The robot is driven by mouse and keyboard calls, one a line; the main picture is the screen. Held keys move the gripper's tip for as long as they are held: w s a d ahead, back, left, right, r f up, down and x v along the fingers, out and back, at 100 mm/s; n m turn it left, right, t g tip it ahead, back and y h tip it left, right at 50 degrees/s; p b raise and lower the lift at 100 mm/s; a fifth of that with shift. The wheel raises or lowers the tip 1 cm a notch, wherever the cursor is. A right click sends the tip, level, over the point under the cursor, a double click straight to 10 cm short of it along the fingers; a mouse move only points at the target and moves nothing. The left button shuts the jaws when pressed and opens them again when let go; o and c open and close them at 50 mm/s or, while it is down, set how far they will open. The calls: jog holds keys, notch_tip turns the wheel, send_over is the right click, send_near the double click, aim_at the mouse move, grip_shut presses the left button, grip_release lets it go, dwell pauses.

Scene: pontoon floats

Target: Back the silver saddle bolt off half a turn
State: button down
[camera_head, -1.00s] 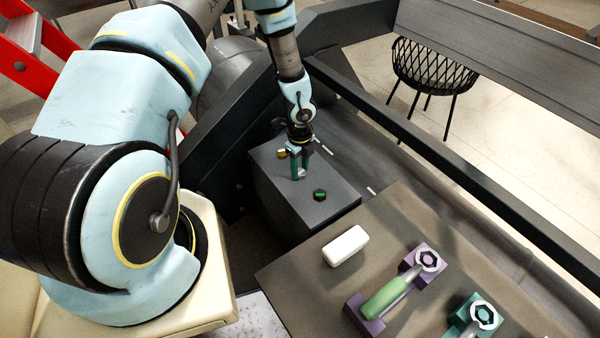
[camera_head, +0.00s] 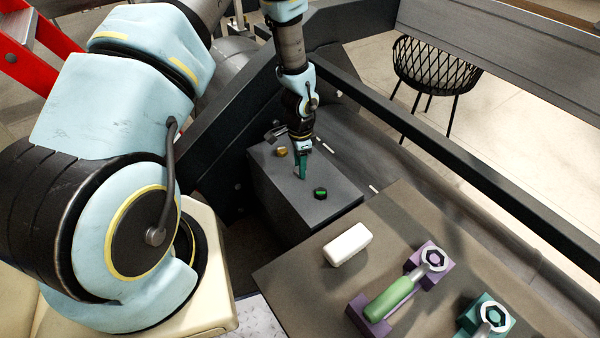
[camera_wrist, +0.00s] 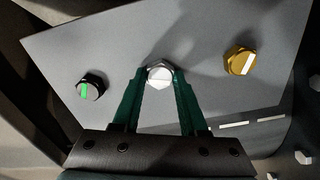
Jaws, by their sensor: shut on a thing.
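The silver saddle bolt (camera_wrist: 159,75) sits on the grey block (camera_wrist: 205,30) between the tips of my gripper's green fingers. My gripper (camera_wrist: 160,82) is shut on its hex head in the wrist view. In the head view my gripper (camera_head: 301,174) points down onto the block's top (camera_head: 315,212), and the silver bolt is hidden at its fingertips. A black bolt (camera_wrist: 90,86) with a green mark is left of the silver bolt in the wrist view. A gold bolt (camera_wrist: 242,62) with a white mark is on the right.
In the head view, a bench (camera_head: 290,270) in front of the block holds a white bar (camera_head: 347,244), a green-handled wrench (camera_head: 390,298) on a purple holder and a teal holder (camera_head: 499,327). A dark rail (camera_head: 430,150) runs along the right of the block.

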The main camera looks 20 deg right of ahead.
jog(key=n+b, duration=0.1)
jog(key=n, duration=0.1)
jog(key=shift+n, duration=0.3)
jog(key=n, duration=0.4)
jog(key=shift+n, duration=0.4)
jog(key=n, duration=0.4)
jog(key=shift+r+n+b, duration=0.1)
jog(key=shift+n+b, duration=0.2)
jog(key=n, duration=0.4)
jog(key=c, duration=0.8)
grip_release()
jog(key=shift+n, duration=0.5)
jog(key=shift+c, duration=0.2)
jog(key=shift+o, duration=1.4)
